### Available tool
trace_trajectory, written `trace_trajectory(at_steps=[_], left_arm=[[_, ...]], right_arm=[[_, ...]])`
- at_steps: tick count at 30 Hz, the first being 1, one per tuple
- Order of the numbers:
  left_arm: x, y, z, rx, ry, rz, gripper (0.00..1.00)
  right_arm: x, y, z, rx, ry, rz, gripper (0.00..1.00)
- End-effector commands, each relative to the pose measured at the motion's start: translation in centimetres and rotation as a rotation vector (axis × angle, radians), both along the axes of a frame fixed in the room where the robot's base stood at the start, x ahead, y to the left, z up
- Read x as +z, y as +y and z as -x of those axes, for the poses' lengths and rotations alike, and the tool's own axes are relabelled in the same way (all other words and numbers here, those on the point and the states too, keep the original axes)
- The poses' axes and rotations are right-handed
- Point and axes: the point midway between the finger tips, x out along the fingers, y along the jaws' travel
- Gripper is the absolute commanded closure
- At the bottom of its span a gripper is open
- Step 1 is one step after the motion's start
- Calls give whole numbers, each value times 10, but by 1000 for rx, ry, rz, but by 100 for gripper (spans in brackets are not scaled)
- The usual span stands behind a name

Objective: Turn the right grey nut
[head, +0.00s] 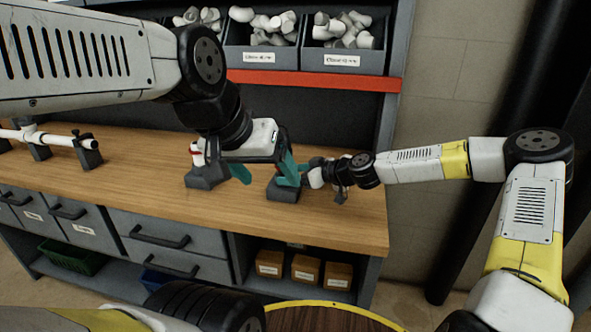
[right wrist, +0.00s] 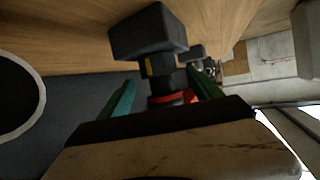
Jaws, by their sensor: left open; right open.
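In the right wrist view a dark grey nut (right wrist: 168,82) with a yellow mark sits in front of a dark block-shaped stand (right wrist: 150,35). A red ring (right wrist: 170,98) is on its near side. My right gripper (right wrist: 163,97) has its teal fingers open, one on each side of the nut; I cannot tell whether they touch it. In the head view the right stand (head: 282,192) is on the bench and the nut is hidden behind teal fingers. My left gripper (head: 264,172) is open, pointing down near this stand.
The wooden bench (head: 140,190) also carries a left stand (head: 205,178) and a white pipe (head: 62,137) on holders. Bins of white fittings (head: 262,52) are above a red shelf edge (head: 310,80). Drawers and small boxes (head: 305,268) are below.

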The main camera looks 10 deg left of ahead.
Motion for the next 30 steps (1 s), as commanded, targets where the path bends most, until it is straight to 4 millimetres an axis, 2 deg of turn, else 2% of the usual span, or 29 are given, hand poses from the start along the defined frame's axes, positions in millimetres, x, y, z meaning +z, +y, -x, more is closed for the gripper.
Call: trace_trajectory(at_steps=[3,9,18,20,28,30], left_arm=[[0,0,0,0,0,0,24],[0,0,0,0,0,0,24],[0,0,0,0,0,0,24],[0,0,0,0,0,0,24],[0,0,0,0,0,0,24],[0,0,0,0,0,0,24]], right_arm=[[-8,17,-6,1,2,0,26],[-15,33,-14,1,2,1,26],[-17,35,-15,1,2,1,26],[-17,35,-15,1,2,1,36],[-16,35,-15,1,2,1,88],[-16,35,-15,0,2,1,88]])
